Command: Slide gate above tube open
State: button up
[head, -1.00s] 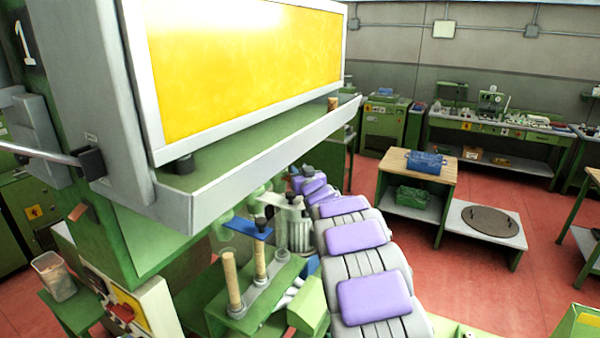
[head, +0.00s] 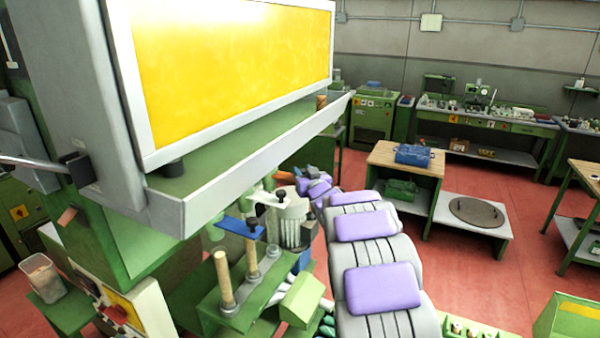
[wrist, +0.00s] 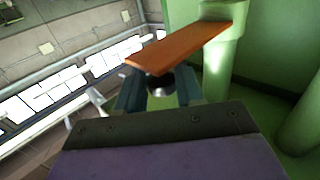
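An orange gate plate (wrist: 190,48) juts out beside a green tube (wrist: 218,70) in the wrist view. In the head view it is a small orange strip (head: 285,178) under the machine's ledge, partly hidden. My gripper (wrist: 160,84) is just below the plate's outer end, its two fingers apart. A round dark knob with a silvery face (wrist: 161,84) shows between the fingers; I cannot tell whether they touch it. In the head view my gripper is small, at the far end of my purple-padded arm.
The machine's grey ledge (head: 250,150) and yellow panel (head: 235,70) overhang the tubes. Cork rods (head: 224,278) stand on a green stand (head: 215,305) below. A motor-like grey cylinder (head: 290,225) is close to my arm. Open red floor lies to the right.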

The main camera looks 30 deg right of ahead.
jog(key=shift+o, duration=1.3)
jog(key=shift+s+d+r, duration=0.1)
jog(key=shift+s, duration=0.1)
jog(key=shift+w+d, duration=0.1)
jog(key=shift+w, duration=0.05)
jog(key=shift+s, duration=0.55)
jog(key=s+a+b, duration=0.2)
jog(key=s, duration=1.4)
jog(key=shift+f, duration=0.2)
